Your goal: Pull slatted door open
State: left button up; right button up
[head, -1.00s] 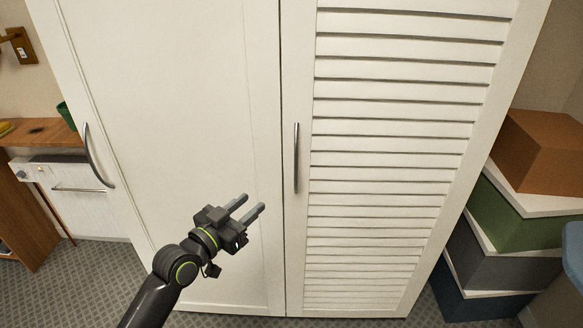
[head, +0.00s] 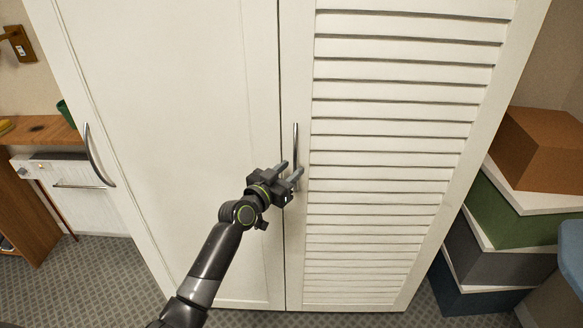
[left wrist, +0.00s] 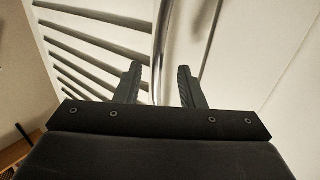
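The slatted door (head: 390,150) is the right door of a white cabinet and looks closed, flush with its frame. Its slim metal bar handle (head: 296,136) stands upright near the door's left edge. My left gripper (head: 291,168) is at the lower end of this handle. In the left wrist view the two fingers (left wrist: 158,70) are open, with the handle (left wrist: 162,28) running between them and a gap on both sides. The slats (left wrist: 75,55) show to the left there. My right gripper is in neither view.
The plain left door (head: 180,110) has a curved handle (head: 94,160). Stacked boxes, among them a green one (head: 510,215), stand right of the cabinet. A blue object (head: 574,255) is at the right edge. Carpeted floor (head: 110,270) is bare at the front left.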

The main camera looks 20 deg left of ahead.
pick_arm(q)
jog(key=shift+w+d, duration=0.2)
jog(key=shift+w, duration=0.45)
grip_shut()
